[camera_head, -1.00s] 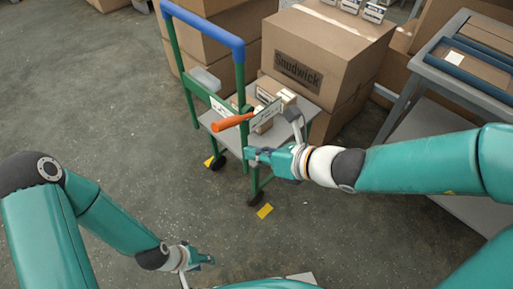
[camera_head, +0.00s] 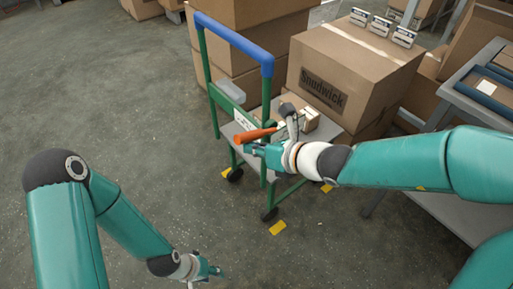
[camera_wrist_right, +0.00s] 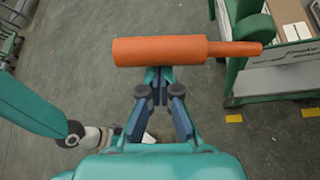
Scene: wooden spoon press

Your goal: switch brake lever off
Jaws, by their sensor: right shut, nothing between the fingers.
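The orange brake lever (camera_head: 258,135) sticks out from the side of the green-framed cart (camera_head: 209,90). It also lies across the upper middle of the right wrist view (camera_wrist_right: 160,51), its thick end to the left and its thin end to the right. My right gripper (camera_head: 255,149) is shut and empty, right at the lever. In the right wrist view its closed fingertips (camera_wrist_right: 158,76) meet the lower edge of the thick end; I cannot tell whether they touch. My left gripper (camera_head: 214,271) hangs low over the floor, far from the cart; its fingers are too small to judge.
The cart has a blue push handle (camera_head: 235,38) and small boxes (camera_head: 309,120) on its grey deck. A large carton (camera_head: 350,70) stands behind it, and a roller conveyor (camera_head: 480,90) is at the right. The floor at left and in front is clear.

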